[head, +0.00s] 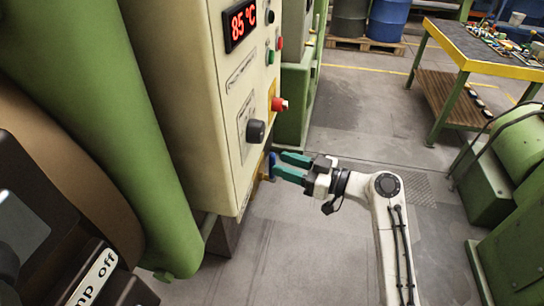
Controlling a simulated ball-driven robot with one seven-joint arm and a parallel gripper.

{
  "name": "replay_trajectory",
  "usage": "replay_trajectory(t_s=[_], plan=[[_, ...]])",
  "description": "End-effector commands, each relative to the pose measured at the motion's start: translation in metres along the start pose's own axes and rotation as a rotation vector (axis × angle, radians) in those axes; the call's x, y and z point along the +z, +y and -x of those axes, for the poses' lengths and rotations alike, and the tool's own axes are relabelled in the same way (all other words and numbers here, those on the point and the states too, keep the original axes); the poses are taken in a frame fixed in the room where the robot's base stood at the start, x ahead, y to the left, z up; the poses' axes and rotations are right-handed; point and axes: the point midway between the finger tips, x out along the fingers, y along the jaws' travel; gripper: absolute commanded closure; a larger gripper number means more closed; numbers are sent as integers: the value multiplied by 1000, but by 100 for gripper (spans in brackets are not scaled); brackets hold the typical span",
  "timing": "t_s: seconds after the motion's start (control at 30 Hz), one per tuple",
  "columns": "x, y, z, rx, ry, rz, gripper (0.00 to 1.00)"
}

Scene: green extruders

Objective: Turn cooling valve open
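The cooling valve (272,163) shows as a small blue handle with a brass-coloured part beside it, low at the right side of the cream control cabinet (190,90). My gripper (281,165) has two green fingers, which are apart. It points left, with its fingertips right at the blue handle. I cannot tell whether the fingers touch the handle or have it between them. Part of the valve is hidden by the cabinet edge and the fingertips.
The cabinet has an "85 °C" display (243,20), a black knob (255,131) and a red button (279,104) above the valve. Green machinery (515,160) stands at the right, with a worktable (480,50) behind. The grey floor around my arm is clear.

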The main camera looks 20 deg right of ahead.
Motion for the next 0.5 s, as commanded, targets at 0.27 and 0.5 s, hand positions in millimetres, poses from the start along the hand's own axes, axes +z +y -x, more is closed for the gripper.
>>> replay_trajectory(t_s=[0.27, 0.5], plan=[[-1, 0, -35, -1, -2, -1, 60], [0, 0, -41, 1, -1, 0, 60]])
